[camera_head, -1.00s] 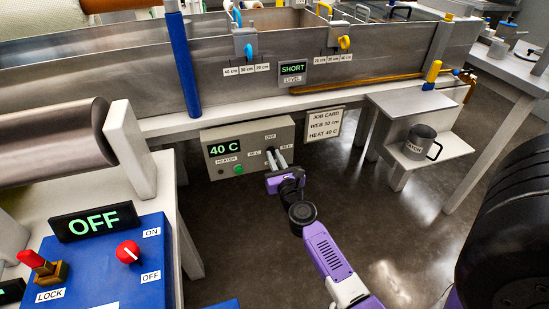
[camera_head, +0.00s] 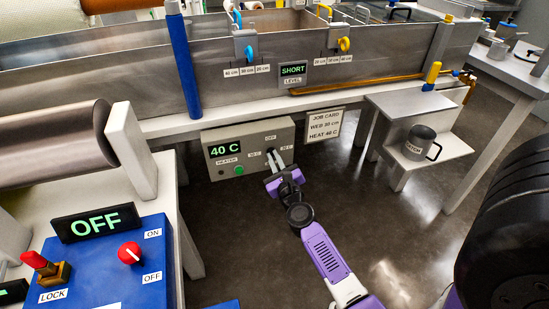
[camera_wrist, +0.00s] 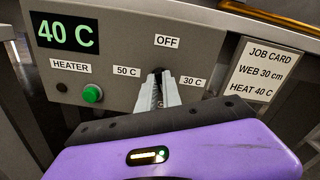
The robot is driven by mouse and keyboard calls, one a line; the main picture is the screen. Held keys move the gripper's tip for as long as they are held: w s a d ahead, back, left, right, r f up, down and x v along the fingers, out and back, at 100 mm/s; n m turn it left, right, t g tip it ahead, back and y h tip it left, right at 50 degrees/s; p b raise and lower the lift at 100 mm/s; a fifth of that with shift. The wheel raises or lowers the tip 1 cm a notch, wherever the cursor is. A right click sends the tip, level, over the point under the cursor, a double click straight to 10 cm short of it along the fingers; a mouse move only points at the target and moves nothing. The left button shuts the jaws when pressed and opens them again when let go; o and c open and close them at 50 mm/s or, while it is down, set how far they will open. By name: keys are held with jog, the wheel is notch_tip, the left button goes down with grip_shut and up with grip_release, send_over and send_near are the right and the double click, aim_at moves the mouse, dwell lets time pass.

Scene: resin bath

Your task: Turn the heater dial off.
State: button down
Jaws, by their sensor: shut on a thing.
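The heater box (camera_head: 221,172) is a grey panel under the bath, with a display (camera_head: 221,151) reading 40 C and a green light (camera_head: 239,170). The wrist view shows its labels: OFF (camera_wrist: 167,42) at the top, 50 C (camera_wrist: 127,71) at left and 30 C (camera_wrist: 192,82) at right. The heater dial (camera_wrist: 158,73) is a dark knob below OFF, mostly hidden by my fingers. My gripper (camera_wrist: 158,84) is at the panel with its grey fingers close together, shut on the dial. It also shows in the head view (camera_head: 273,160).
A job card (camera_head: 323,127) reading WEB 30 cm, HEAT 40 C hangs right of the heater box. A side shelf (camera_head: 455,145) bears a grey mug (camera_head: 418,144). A blue box (camera_head: 110,270) with a red knob stands front left. Open floor lies between.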

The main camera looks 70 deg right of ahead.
jog(key=n, duration=0.4)
jog(key=shift+n+p, duration=0.3)
jog(key=shift+p, duration=0.05)
jog(key=n, duration=0.3)
jog(key=shift+n+p, duration=0.35)
jog(key=shift+n, duration=0.05)
jog(key=n+p, duration=0.1)
jog(key=n, duration=0.3)
jog(key=shift+f, duration=0.15)
jog(key=shift+s+f+n+p, duration=0.15)
jog(key=shift+n+p, duration=1.5)
jog(key=shift+n, duration=3.1)
jog(key=shift+w+f+n+p, duration=0.15)
jog(key=shift+n+p, duration=1.5)
jog(key=shift+n, duration=3.1)
jog(key=shift+s, duration=0.1)
